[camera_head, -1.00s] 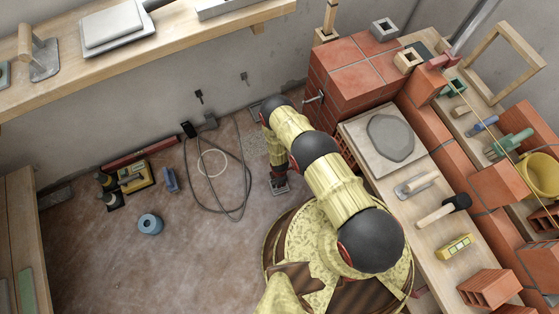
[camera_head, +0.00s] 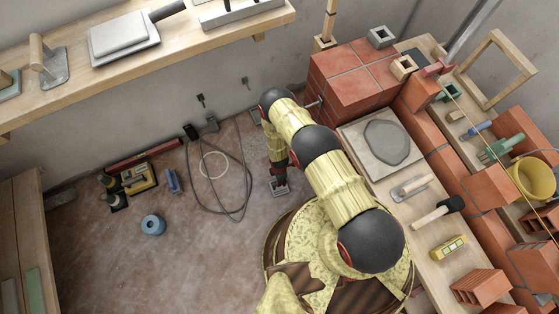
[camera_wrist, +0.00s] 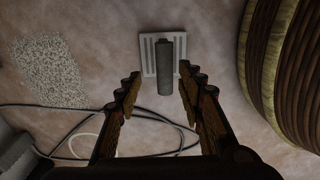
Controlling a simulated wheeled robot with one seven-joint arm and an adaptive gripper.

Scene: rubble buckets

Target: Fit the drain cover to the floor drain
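The drain cover (camera_wrist: 148,56) is a pale, slotted square plate with a grey cylindrical handle (camera_wrist: 165,68) standing up from it. It lies on the floor in the wrist view. In the head view its pale edge (camera_head: 281,192) shows just below my gripper (camera_head: 279,184). In the wrist view my gripper (camera_wrist: 160,76) is open, with one finger on each side of the handle and visible gaps between. I cannot tell how far the fingertips are above the plate. I cannot make out the floor drain's opening for certain.
A speckled gravel patch (camera_wrist: 50,70) lies left of the cover. A black cable (camera_head: 222,207) and a pale hose loop (camera_head: 213,164) lie on the floor nearby. A round ribbed object (camera_wrist: 285,70) stands close on the right. A blue roll (camera_head: 153,225) lies on open floor.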

